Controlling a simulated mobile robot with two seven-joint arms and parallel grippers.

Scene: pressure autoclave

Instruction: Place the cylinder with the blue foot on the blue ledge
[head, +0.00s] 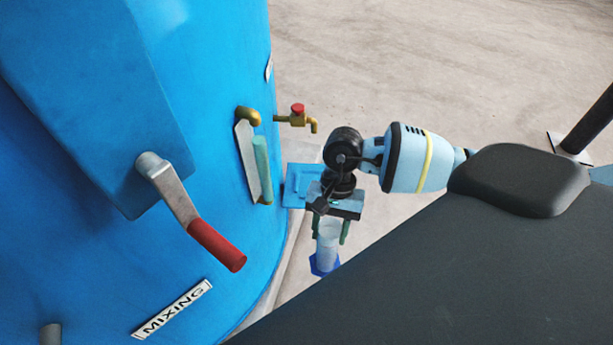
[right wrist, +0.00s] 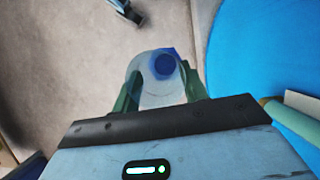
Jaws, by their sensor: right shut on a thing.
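The cylinder (head: 327,240) is clear, with a blue foot (head: 323,265) at its lower end. My right gripper (head: 330,230) is shut on it, with green fingers on both sides, and holds it roughly upright in the head view. In the right wrist view the cylinder (right wrist: 148,88) sits between the fingers of the right gripper (right wrist: 160,95), and its blue foot (right wrist: 164,63) shows through it. The blue ledge (head: 296,187) juts from the side of the blue tank, behind the right gripper and partly hidden by it. My left gripper is out of view.
The big blue tank (head: 90,230) fills the left. A red-handled lever (head: 215,245), a sight gauge (head: 262,168) and a brass tap with a red knob (head: 297,115) stick out from it. A dark post (head: 590,120) stands at far right. Open floor (head: 420,60) lies behind.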

